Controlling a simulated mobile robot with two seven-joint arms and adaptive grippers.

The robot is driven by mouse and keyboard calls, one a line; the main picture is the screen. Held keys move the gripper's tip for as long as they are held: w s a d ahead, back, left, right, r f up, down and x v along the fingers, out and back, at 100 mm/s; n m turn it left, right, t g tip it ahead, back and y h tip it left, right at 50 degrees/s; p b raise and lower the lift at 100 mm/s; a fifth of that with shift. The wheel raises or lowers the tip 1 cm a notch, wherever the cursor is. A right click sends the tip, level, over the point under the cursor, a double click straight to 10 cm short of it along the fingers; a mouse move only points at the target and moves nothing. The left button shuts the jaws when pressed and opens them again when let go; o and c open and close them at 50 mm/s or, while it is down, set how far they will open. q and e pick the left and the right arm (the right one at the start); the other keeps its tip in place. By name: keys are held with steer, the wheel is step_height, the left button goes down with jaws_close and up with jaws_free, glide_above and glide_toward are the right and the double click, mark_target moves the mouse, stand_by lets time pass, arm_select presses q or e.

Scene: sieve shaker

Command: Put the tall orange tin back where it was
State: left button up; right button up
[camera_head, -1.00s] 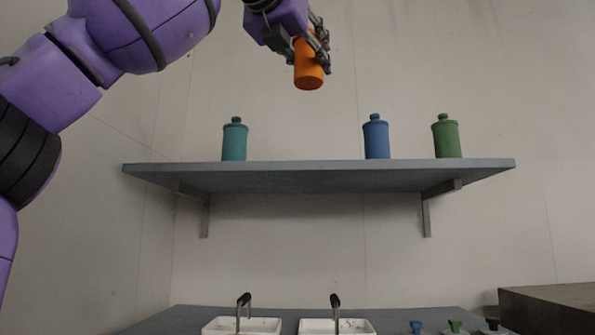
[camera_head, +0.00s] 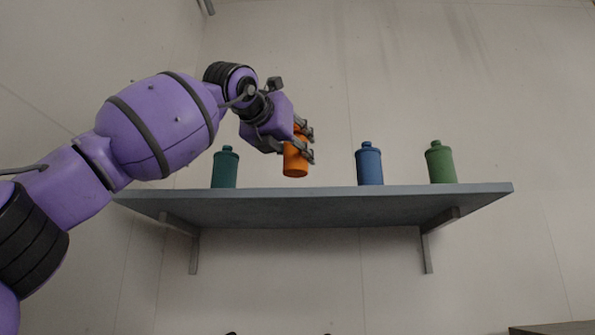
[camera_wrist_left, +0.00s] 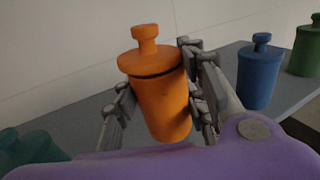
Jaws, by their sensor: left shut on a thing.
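The tall orange tin (camera_head: 295,161) is held by my left gripper (camera_head: 303,142), a little above the grey shelf (camera_head: 330,208), between the teal tin and the blue tin. In the left wrist view the orange tin (camera_wrist_left: 164,108) shows its knobbed lid and dark seam, and looks slightly tilted there. The fingers of the left gripper (camera_wrist_left: 160,100) close on it from both sides.
A teal tin (camera_head: 225,169) stands on the shelf left of the orange tin. A blue tin (camera_head: 369,165) and a green tin (camera_head: 440,163) stand to its right. The shelf between the teal and blue tins shows no other tin.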

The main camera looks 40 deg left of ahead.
mark_target(296, 173)
arm_select(q)
steer(key=shift+w+a+f, duration=0.1)
steer(key=shift+a+f, duration=0.05)
steer(key=shift+f, duration=0.05)
steer(key=f, duration=0.3)
steer(key=shift+w, duration=0.25)
steer(key=shift+a+f, duration=0.2)
steer(key=shift+f, duration=0.15)
arm_select(e)
steer(key=shift+s+f, duration=0.2)
steer(key=shift+s, duration=0.1)
arm_select(q)
steer(key=shift+d, duration=0.15)
arm_select(e)
steer(key=shift+d, duration=0.1)
arm_select(q)
steer(key=o, duration=0.7)
steer(key=shift+f, duration=0.25)
steer(key=o, duration=0.5)
steer(key=shift+r, duration=0.1)
arm_select(e)
steer(key=shift+s+f, duration=0.1)
